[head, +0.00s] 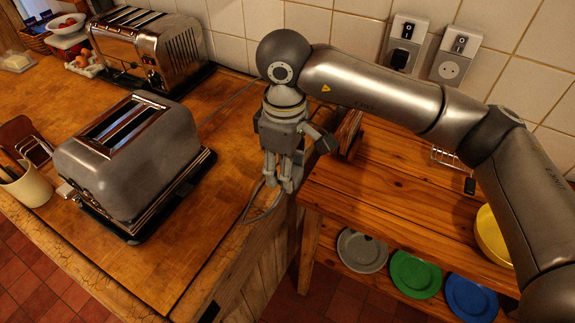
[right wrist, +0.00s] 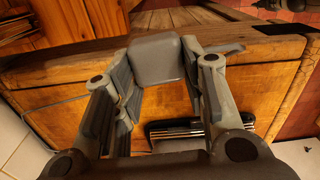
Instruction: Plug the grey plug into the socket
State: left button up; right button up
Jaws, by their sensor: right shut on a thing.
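My right gripper (head: 284,182) hangs above the counter's right edge, by the gap to the pine shelving. In the right wrist view its fingers (right wrist: 160,85) are shut on a grey block, the grey plug (right wrist: 155,58). In the head view the fingers mostly hide the plug; a grey cable (head: 262,212) loops below them. On the tiled wall are two switched sockets. The right socket (head: 450,69) is empty. The left socket (head: 404,45) has a black plug (head: 399,59) in it. The held plug is well below and left of both. My left gripper is out of view.
A grey toaster (head: 130,160) stands on the wooden counter (head: 215,235), with a chrome toaster (head: 150,50) behind it. The pine shelving (head: 385,195) carries a yellow plate (head: 492,238); grey, green and blue plates lie lower. Its upper board is mostly clear. My right arm crosses before the wall.

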jog(key=shift+r, duration=0.1)
jog(key=s+d+r+m, duration=0.6)
jog(key=d+r+m, duration=0.2)
jog(key=r, duration=0.2)
dwell(0.3)
jog(key=w+a+m, duration=0.4)
jog(key=w+a, duration=0.4)
jog(key=a, duration=0.2)
jog(key=shift+m, duration=0.3)
jog(key=shift+f, duration=0.1)
jog(key=s+d+f, duration=0.3)
jog(key=d+f, duration=0.2)
jog(key=d, duration=0.4)
jog(key=s+d+f, duration=0.3)
jog(key=d+f, duration=0.2)
jog(key=d, duration=0.5)
